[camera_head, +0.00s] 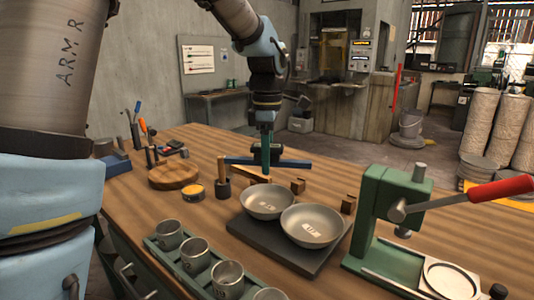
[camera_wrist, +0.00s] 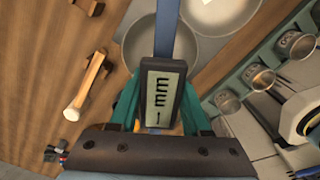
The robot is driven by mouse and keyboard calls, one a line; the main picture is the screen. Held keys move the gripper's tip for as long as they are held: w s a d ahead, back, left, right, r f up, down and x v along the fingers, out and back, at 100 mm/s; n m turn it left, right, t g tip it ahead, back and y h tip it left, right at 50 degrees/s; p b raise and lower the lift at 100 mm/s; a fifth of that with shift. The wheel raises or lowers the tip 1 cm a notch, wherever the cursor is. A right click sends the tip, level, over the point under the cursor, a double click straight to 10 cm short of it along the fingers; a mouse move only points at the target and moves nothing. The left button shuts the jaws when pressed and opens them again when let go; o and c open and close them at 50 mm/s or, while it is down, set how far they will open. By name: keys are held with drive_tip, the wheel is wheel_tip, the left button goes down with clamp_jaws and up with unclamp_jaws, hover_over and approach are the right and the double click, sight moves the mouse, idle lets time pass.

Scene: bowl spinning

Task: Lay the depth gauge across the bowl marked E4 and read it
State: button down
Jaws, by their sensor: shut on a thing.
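My gripper (camera_head: 267,148) is shut on the depth gauge, whose long blue bar (camera_head: 236,161) lies level, raised above the bench. A short green part points down from it. In the wrist view the gauge's dark-framed display (camera_wrist: 163,90) sits between my green fingers (camera_wrist: 160,112) and shows turned characters like "EE1". The left bowl (camera_head: 257,211) and the right bowl (camera_head: 320,240) stand side by side, each with a dark mark inside too small to read surely. The gauge appears apart from both, above and behind the left bowl. Its bar crosses that bowl (camera_wrist: 137,45) in the wrist view.
The bowls stand on a dark plate (camera_head: 270,248). A green press with a red handle (camera_head: 500,190) stands at the right. A green rack (camera_head: 161,254) of metal cups is in front.

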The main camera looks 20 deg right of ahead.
drive_tip(key=shift+f+b, duration=2.05)
drive_tip(key=shift+f, duration=0.4)
drive_tip(key=shift+f+b, duration=1)
drive_tip(key=shift+f, duration=0.8)
drive_tip(key=shift+f, duration=0.25)
drive_tip(key=shift+c, duration=1.4)
unclamp_jaws()
wheel_tip(320, 180, up, 11)
drive_tip(key=shift+f, duration=0.1)
